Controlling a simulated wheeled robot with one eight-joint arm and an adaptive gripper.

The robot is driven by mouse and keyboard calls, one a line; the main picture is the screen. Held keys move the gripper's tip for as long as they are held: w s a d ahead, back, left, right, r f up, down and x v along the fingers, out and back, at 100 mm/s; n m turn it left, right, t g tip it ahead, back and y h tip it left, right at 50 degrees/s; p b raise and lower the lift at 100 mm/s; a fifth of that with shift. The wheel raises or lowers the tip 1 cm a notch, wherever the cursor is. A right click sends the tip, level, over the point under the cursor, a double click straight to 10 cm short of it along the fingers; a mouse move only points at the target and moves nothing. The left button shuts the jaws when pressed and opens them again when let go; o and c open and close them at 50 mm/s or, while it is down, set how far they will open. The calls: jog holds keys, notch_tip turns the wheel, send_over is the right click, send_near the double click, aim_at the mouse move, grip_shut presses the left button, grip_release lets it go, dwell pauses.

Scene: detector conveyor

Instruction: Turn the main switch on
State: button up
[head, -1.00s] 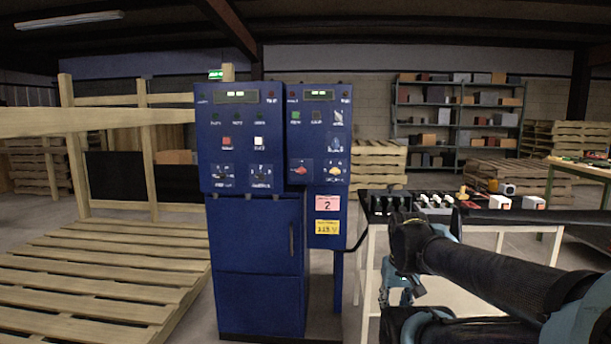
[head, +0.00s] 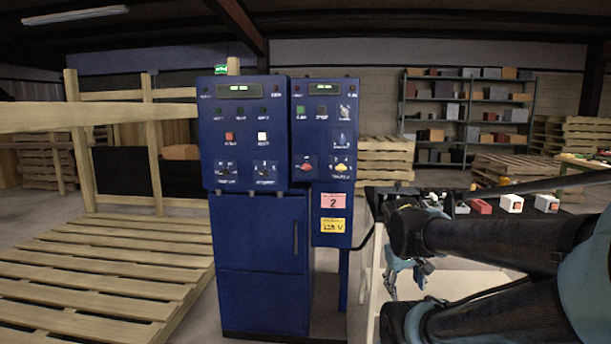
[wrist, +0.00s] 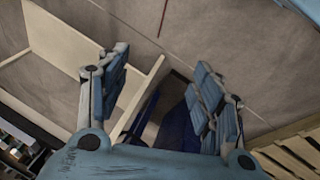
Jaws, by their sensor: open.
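A blue cabinet with two control panels stands ahead in the head view. The right panel (head: 325,130) carries a red rotary knob (head: 307,167) at lower left and a yellow rotary knob (head: 342,167) at lower right. Small dark knobs and a green button sit above them. The labels are too small to read, so I cannot tell which one is the main switch. My gripper (head: 407,275) hangs low, right of the cabinet and well below the knobs. In the wrist view its two fingers (wrist: 160,85) are spread and empty, pointing down toward the floor.
A table (head: 372,200) with small boxes and parts stands right of the cabinet, close to my arm. A wooden pallet (head: 100,278) and timber frame (head: 110,117) stand to the left. A shelf rack (head: 467,127) is at the back. Floor left of the cabinet is narrow.

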jog(key=w+d+r+n+t+h, duration=0.1)
jog(key=w+r+n+t+h, duration=0.2)
jog(key=w, duration=0.5)
jog(key=w+d+r+n+t+h, duration=0.1)
jog(key=w+r+n, duration=0.25)
jog(key=w, duration=0.35)
jog(key=n+t+y, duration=0.6)
jog(key=n+t, duration=0.9)
jog(key=n, duration=1.1)
send_near(306, 167)
jog(key=x, duration=0.5)
jog(key=f+x, duration=0.1)
jog(key=x, duration=0.2)
jog(key=shift+w, duration=0.35)
jog(key=shift+c, duration=0.6)
jog(key=c, duration=0.9)
